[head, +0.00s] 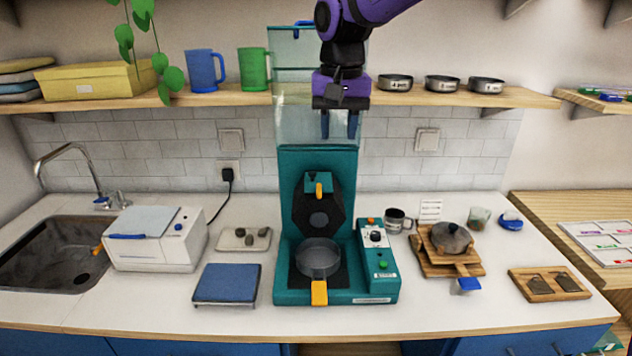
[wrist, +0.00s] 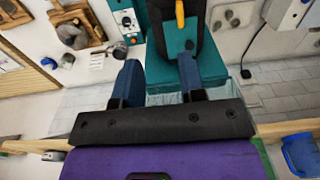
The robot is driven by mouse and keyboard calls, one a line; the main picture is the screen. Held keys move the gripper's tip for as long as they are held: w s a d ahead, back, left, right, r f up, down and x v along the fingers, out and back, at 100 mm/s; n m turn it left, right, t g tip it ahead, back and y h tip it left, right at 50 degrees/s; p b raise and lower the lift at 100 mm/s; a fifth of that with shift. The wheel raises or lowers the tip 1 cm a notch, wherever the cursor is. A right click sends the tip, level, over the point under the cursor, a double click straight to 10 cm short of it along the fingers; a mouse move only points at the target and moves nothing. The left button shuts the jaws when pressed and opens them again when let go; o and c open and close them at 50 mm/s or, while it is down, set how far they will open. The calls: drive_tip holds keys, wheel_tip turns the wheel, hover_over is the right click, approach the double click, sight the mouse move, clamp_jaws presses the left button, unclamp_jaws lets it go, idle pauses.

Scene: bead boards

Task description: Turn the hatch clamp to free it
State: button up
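The teal machine (head: 290,210) stands at the middle of the counter, with a clear hopper (head: 290,115) on top. On its front is a dark hexagonal part (head: 336,212) with a teal block and an orange lever (head: 319,190), which looks like the hatch clamp; the lever points roughly downward. My gripper (head: 339,132) is in front of or over the clear hopper, above the lever and a little to its right. Its two blue fingers are apart, with nothing between them. The wrist view shows the orange lever (wrist: 180,14) beyond the open fingers (wrist: 158,66), not touching them.
A clear bowl (head: 318,258) with an orange handle sits at the machine's base. A control box (head: 378,262) adjoins on the right. A blue pad (head: 228,284) lies left, and wooden boards (head: 431,262) with a pot lie right. A shelf (head: 420,97) with mugs and cups runs behind my gripper.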

sight(319, 187)
drive_tip(key=a+f, duration=0.1)
drive_tip(key=f, duration=0.3)
drive_tip(key=w+a+f, duration=0.1)
drive_tip(key=f, duration=0.3)
drive_tip(key=a+f, duration=0.1)
drive_tip(key=f, duration=0.3)
drive_tip(key=shift+w+a+f, duration=0.15)
drive_tip(key=shift+w+f, duration=0.05)
drive_tip(key=shift+w, duration=0.05)
drive_tip(key=shift+c, duration=0.2)
clamp_jaws()
